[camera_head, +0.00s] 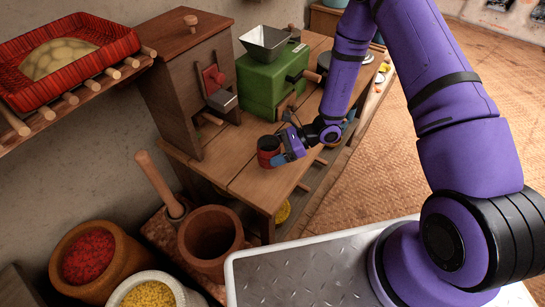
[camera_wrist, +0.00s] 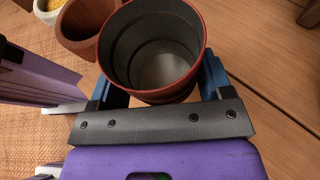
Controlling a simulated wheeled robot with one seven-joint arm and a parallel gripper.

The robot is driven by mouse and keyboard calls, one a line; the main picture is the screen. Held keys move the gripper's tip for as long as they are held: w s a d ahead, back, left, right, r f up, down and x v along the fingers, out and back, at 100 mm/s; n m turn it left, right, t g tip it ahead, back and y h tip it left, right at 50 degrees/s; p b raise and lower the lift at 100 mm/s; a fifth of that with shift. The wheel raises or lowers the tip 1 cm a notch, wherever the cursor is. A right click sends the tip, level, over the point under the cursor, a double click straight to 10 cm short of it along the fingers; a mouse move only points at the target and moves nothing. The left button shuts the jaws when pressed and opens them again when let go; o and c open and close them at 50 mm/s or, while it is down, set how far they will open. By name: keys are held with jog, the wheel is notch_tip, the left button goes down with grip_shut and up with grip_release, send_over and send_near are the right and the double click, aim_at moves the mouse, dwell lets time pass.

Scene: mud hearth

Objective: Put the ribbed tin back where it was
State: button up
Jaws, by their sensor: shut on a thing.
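The ribbed tin (camera_head: 268,151) is a dark red, open-topped can. In the head view it is upright at the front end of the wooden table (camera_head: 233,160). My gripper (camera_head: 281,150) is shut on the tin from its right side. In the wrist view the tin (camera_wrist: 152,50) sits between the blue fingers, and its grey inside looks empty. The gripper's dark palm hides the tin's near lower side. I cannot tell whether the tin's base touches the tabletop or is slightly above it.
A wooden box with a red crank (camera_head: 190,90) and a green mill (camera_head: 270,75) stand behind on the table. Below the table's front end are a wooden mortar (camera_head: 209,240) and bowls of red (camera_head: 88,255) and yellow (camera_head: 148,296) stuff. A red basket (camera_head: 62,55) sits on the shelf at upper left.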

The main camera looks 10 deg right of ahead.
jog(key=shift+w+a+f, duration=0.1)
jog(key=shift+f, duration=0.8)
jog(key=shift+w+a+f, duration=0.1)
jog(key=shift+f, duration=0.8)
jog(key=shift+f, duration=0.1)
jog(key=o, duration=0.9)
